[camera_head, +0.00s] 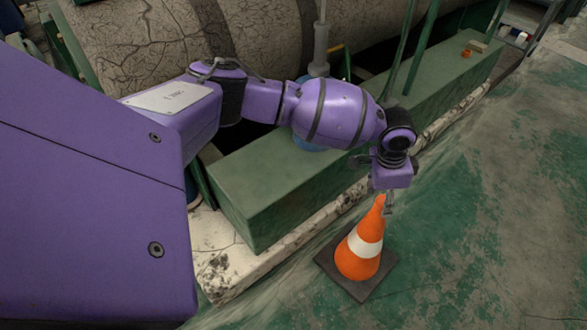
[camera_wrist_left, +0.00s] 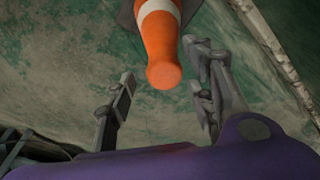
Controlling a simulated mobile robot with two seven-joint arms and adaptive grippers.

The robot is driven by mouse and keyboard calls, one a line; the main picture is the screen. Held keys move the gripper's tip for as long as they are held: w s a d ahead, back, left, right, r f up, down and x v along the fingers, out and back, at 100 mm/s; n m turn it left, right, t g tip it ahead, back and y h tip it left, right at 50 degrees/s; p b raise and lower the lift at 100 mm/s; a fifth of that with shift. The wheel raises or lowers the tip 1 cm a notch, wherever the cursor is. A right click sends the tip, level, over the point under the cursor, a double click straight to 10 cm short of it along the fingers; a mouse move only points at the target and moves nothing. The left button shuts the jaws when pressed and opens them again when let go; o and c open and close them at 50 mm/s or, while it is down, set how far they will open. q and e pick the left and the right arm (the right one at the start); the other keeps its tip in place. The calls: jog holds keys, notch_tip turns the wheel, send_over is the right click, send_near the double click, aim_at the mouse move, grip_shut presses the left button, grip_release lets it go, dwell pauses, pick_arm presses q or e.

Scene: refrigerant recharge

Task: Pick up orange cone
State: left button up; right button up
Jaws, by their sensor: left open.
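The orange cone (camera_head: 357,262) with a white band stands upright on its dark square base on the floor, in the lower middle of the head view. In the left wrist view the cone (camera_wrist_left: 160,50) is at the top centre, its rounded tip pointing toward the camera. My left gripper (camera_head: 384,206) is at the cone's top in the head view. In the left wrist view the left gripper (camera_wrist_left: 160,88) is open, with the cone's tip between and slightly beyond the two fingers. Whether a finger touches the cone cannot be told. My right gripper is not in view.
A green steel beam (camera_head: 265,190) on a pale stone ledge (camera_head: 225,262) runs beside the cone, with a large cracked cylinder (camera_head: 150,40) behind. Small orange items (camera_head: 467,53) lie on the beam's far end. The green-grey floor (camera_head: 490,200) to the right is clear.

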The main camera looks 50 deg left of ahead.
pick_arm(q)
jog(key=f, duration=0.1)
jog(key=f+b, duration=0.1)
jog(key=f, duration=0.1)
jog(key=shift+w+d+f, duration=0.1)
jog(key=shift+w+d, duration=0.15)
jog(key=shift+w+f+b, duration=0.1)
jog(key=shift+f+b, duration=0.15)
jog(key=shift+b, duration=0.1)
jog(key=shift+r, duration=0.15)
jog(key=shift+c, duration=1.1)
grip_shut()
jog(key=shift+d, duration=0.15)
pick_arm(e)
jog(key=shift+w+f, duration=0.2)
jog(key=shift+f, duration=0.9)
